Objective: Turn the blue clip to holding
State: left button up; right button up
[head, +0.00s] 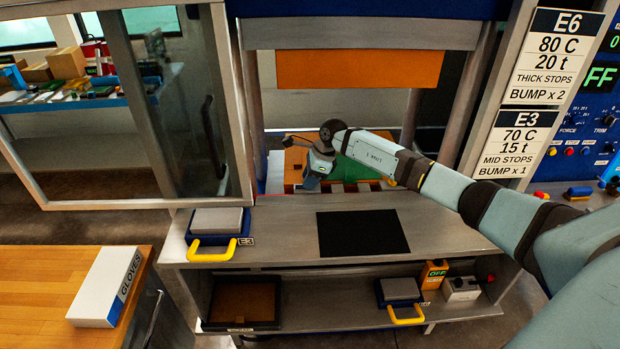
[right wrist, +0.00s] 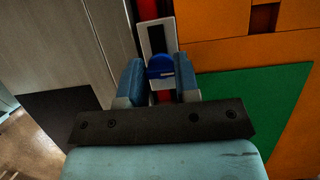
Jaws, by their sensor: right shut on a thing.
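My right gripper (head: 313,178) reaches in from the right and points down at the left part of the press opening. In the right wrist view its two blue-grey fingers (right wrist: 159,80) stand on either side of the blue clip (right wrist: 160,67) and are shut on it. The clip sits at the near end of a pale plate (right wrist: 155,35) with a dark slot, on a red strip. The clip's lower part is hidden between the fingers, and I cannot make it out in the head view. My left gripper is not in view.
An orange block (head: 359,69) hangs above my right arm. A green sheet (right wrist: 250,105) lies on orange surfaces beside the clip. A bench with a black mat (head: 362,233) and a yellow-handled tray (head: 213,254) stands in front. An open glazed door (head: 185,110) is at left.

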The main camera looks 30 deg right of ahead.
jog(key=shift+m+t+h, duration=0.3)
jog(key=shift+m+h, duration=0.1)
jog(key=shift+m, duration=0.5)
jog(key=m+t+b, duration=0.1)
jog(key=m, duration=0.2)
jog(key=shift+m+h, duration=0.3)
jog(key=shift+h, duration=0.1)
jog(key=m, duration=0.2)
jog(key=m+h+b, duration=0.1)
jog(key=m, duration=0.1)
jog(key=shift+a+t+h, duration=0.15)
jog(key=shift+t+h, duration=0.15)
jog(key=m+h+b, duration=0.2)
jog(key=m+b, duration=0.1)
jog(key=m, duration=0.3)
jog(key=shift+m+h+b, duration=0.45)
jog(key=shift+m+h, duration=0.05)
jog(key=shift+m, duration=0.5)
jog(key=shift+r, duration=0.1)
jog(key=shift+m, duration=0.4)
jog(key=o, duration=0.9)
jog(key=shift+a, duration=0.1)
